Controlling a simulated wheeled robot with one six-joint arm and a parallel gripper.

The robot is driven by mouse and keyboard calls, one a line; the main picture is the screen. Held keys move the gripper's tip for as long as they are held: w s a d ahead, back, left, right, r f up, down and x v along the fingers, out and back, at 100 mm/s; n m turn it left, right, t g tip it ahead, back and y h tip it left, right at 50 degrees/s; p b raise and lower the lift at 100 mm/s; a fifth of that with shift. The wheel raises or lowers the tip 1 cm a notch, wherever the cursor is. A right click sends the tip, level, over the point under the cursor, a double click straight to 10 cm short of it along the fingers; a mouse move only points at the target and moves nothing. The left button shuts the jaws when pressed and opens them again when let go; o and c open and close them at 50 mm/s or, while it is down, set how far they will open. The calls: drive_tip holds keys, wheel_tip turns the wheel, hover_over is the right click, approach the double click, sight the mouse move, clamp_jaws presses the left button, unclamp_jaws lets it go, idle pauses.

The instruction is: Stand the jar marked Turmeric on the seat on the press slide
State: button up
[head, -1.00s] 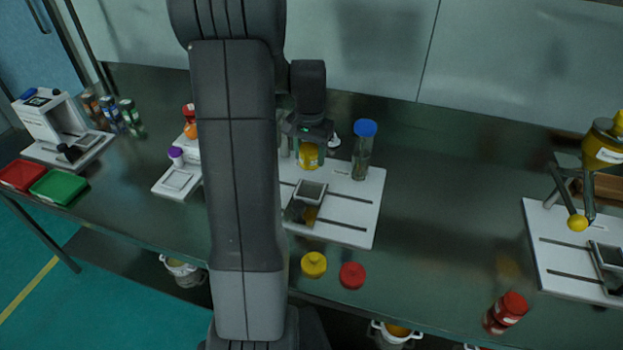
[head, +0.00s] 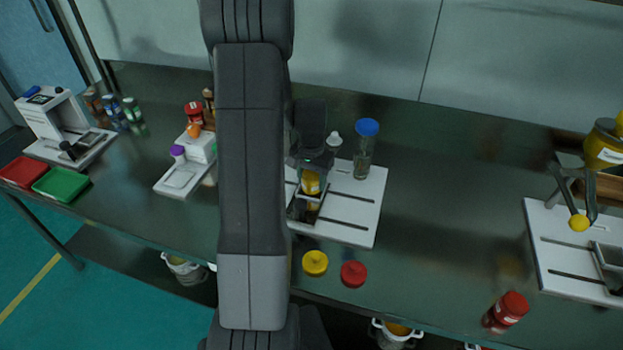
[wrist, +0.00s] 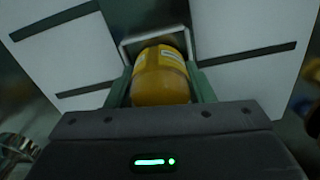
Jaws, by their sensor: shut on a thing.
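My gripper (head: 312,172) is shut on a yellow jar (head: 311,184), holding it roughly upright over the grey-framed seat (head: 318,212) on the white press base (head: 352,232). The jar also shows between the fingers in the wrist view (wrist: 160,78), with the pale seat frame (wrist: 126,48) around its far end. A pale label is on the jar, but its words are too small to read. I cannot tell whether the jar touches the seat. My arm hides the left part of the base.
A blue-lidded jar (head: 364,150) and a small white-topped item (head: 334,140) stand behind the seat. A yellow lid (head: 315,263) and a red lid (head: 353,273) lie in front of the base.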

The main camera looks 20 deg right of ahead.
drive_tip(key=o, duration=1)
drive_tip(key=shift+f, duration=0.1)
wheel_tip(320, 180, up, 12)
drive_tip(key=shift+r, duration=0.15)
